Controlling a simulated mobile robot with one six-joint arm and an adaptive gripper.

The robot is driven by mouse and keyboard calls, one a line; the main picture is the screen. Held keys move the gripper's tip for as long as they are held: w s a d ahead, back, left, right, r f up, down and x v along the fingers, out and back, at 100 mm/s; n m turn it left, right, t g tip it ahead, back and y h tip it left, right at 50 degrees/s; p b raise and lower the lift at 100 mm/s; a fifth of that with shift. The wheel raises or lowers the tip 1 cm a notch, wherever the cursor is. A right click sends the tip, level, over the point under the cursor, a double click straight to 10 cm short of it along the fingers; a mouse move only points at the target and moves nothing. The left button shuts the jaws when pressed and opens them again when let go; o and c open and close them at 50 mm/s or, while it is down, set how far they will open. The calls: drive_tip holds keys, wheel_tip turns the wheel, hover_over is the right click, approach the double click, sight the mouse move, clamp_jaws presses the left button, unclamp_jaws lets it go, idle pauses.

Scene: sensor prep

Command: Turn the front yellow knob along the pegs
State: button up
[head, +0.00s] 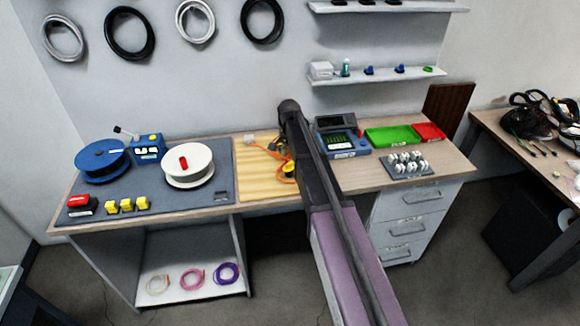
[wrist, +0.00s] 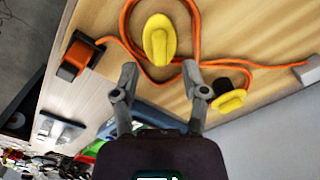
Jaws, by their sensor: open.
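The front yellow knob (wrist: 160,40) is an oval yellow piece on the light wooden board (wrist: 120,12), in the upper middle of the wrist view. A second yellow knob (wrist: 230,99), with a dark part beside it, sits nearer the wall. An orange cable (wrist: 194,28) loops around the front knob. My gripper (wrist: 160,72) is open and empty, its two fingertips apart just below the front knob in the picture. I cannot make out the pegs. In the head view my arm hides part of the wooden board (head: 257,182).
An orange-and-black plug (wrist: 78,56) and a white connector (wrist: 307,71) lie at the cable's ends. In the head view, a white spool (head: 188,176) stands left of the board, and a blue device (head: 343,140) and green tray (head: 388,137) stand right of my arm.

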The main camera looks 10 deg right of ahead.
sight(290, 163)
drive_tip(key=shift+f+b, duration=1.4)
drive_tip(key=shift+f, duration=0.3)
clamp_jaws()
